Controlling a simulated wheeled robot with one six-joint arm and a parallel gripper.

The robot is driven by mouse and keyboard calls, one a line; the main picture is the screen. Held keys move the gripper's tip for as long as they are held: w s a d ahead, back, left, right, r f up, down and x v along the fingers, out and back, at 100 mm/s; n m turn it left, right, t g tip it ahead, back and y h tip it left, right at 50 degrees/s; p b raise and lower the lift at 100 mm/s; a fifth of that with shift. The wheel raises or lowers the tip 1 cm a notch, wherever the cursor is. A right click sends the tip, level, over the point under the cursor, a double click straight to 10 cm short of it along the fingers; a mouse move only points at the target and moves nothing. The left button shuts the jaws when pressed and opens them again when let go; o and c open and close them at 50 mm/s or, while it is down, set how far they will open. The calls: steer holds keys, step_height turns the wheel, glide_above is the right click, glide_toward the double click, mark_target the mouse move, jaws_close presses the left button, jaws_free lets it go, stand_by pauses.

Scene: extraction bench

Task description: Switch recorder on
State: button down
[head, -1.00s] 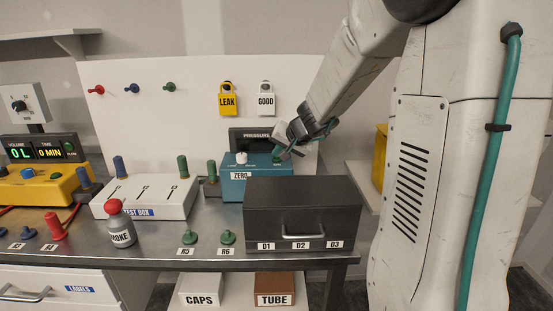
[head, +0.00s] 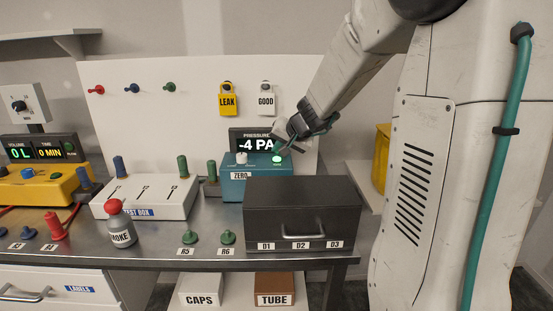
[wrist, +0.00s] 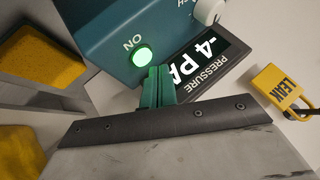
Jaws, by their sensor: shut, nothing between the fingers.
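The recorder is a teal box (head: 258,187) on the bench behind the dark drawer unit, with a white knob (head: 242,158) and a green button (head: 277,159) on top. The button glows green, and in the wrist view the lit button (wrist: 143,55) is marked ON. The pressure display (head: 257,143) behind it is lit and reads -4 PA; it also shows in the wrist view (wrist: 205,62). My gripper (head: 285,148) is shut and empty, just above and beside the button. In the wrist view its green fingertips (wrist: 158,72) are together, close to the button; I cannot tell whether they touch it.
The dark drawer unit (head: 302,210) stands in front of the teal box. The white test box (head: 146,199) and a smoke bottle (head: 120,230) are to the left. Yellow LEAK (head: 228,101) and white GOOD (head: 265,100) tags hang on the panel behind.

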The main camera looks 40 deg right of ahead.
mark_target(278, 163)
steer(key=shift+r, duration=0.15)
steer(key=shift+r, duration=2.4)
